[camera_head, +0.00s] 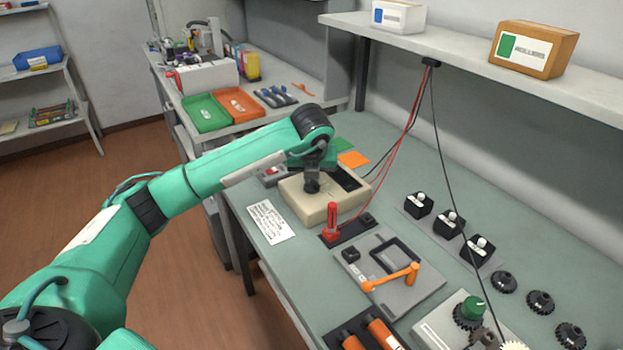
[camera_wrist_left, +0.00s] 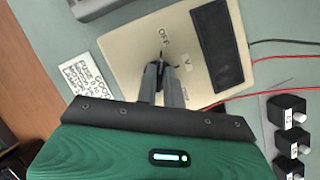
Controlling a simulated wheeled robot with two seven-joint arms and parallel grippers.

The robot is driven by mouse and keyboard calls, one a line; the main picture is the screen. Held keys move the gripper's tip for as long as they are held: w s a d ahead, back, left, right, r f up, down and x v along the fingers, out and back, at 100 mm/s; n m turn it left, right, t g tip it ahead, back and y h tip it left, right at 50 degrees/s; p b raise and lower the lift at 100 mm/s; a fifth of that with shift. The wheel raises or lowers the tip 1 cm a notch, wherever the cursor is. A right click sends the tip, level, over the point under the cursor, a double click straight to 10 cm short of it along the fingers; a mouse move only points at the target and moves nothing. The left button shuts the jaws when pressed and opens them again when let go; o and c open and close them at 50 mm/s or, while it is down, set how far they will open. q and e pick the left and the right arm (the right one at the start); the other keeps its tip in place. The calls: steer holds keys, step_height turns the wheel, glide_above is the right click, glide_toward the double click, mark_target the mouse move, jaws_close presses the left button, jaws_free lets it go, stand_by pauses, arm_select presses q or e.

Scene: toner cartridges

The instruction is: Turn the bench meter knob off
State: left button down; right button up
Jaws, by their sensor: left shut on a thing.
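The bench meter (camera_head: 318,206) is a beige box with a dark display, standing on the grey-green bench. In the left wrist view the meter (camera_wrist_left: 128,52) fills the upper middle, with dial markings around its knob. My left gripper (camera_head: 312,186) reaches down onto the meter's top face from above. In the left wrist view the gripper (camera_wrist_left: 165,68) has its two fingers close together at the knob, shut on it. The knob is mostly hidden by the fingers, so its pointing direction is hard to tell. My right gripper is not in view.
A red probe (camera_head: 332,220) stands in a dark holder in front of the meter, and red and black leads hang from the shelf (camera_head: 470,48). A printed card (camera_head: 270,222) lies left of the meter. A grey panel with an orange handle (camera_head: 392,278) lies nearer.

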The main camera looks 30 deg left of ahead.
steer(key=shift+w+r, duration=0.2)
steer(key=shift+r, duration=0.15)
arm_select(q)
steer(key=shift+n, duration=0.3)
steer(key=c, duration=1.5)
jaws_free()
steer(key=shift+r, duration=0.15)
